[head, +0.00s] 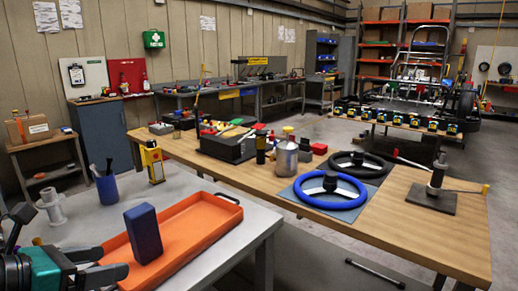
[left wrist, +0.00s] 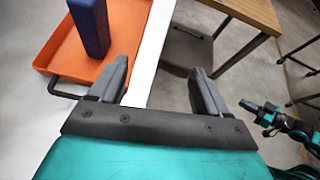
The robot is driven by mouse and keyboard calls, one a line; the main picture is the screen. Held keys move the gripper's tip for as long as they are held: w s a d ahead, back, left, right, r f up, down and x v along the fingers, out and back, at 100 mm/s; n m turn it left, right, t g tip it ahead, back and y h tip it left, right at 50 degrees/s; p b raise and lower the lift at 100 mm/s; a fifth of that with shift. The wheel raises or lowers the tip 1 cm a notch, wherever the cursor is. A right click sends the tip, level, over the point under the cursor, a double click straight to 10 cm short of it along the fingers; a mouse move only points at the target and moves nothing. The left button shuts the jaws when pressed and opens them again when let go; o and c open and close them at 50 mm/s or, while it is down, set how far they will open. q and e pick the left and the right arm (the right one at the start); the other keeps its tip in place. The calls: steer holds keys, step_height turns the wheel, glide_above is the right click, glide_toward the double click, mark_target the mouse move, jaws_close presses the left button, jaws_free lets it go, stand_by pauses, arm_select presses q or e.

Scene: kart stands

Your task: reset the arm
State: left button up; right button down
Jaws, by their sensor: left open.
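My left gripper (head: 98,262) is at the bottom left of the head view, beside the near left end of the orange tray (head: 205,205). In the left wrist view its two grey fingers (left wrist: 160,70) are spread apart with nothing between them. A dark blue block (head: 144,233) stands upright in the tray, apart from the fingers. The block (left wrist: 90,25) also shows at the top left of the left wrist view.
The grey table (head: 255,222) also holds a blue cup (head: 107,187) and a grey spool-like part (head: 52,207). Beyond it, a long wooden bench (head: 410,235) carries a blue steering wheel (head: 330,190), a silver can (head: 287,158) and tools.

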arm_select(q)
steer(key=s+d+f+n+g+y, duration=0.1)
steer(key=s+f+n+y, duration=0.2)
steer(key=f+n, duration=0.6)
steer(key=s+d+f+n+y, duration=0.1)
steer(key=s+f+n+y, duration=0.3)
steer(key=n, duration=0.9)
steer(key=s+d+f+n+g, duration=0.4)
steer(key=s+f+n+g, duration=0.25)
steer(key=s+n, duration=0.85)
steer(key=w+d+f+n+t+h, duration=0.1)
steer(key=w+d+f+n+t, duration=0.1)
steer(key=w+f+t, duration=0.5)
steer(key=w+f, duration=0.3)
steer(key=shift+w+d+t+h, duration=0.25)
steer(key=shift+w+t+h, duration=0.1)
steer(key=shift+w+h, duration=0.05)
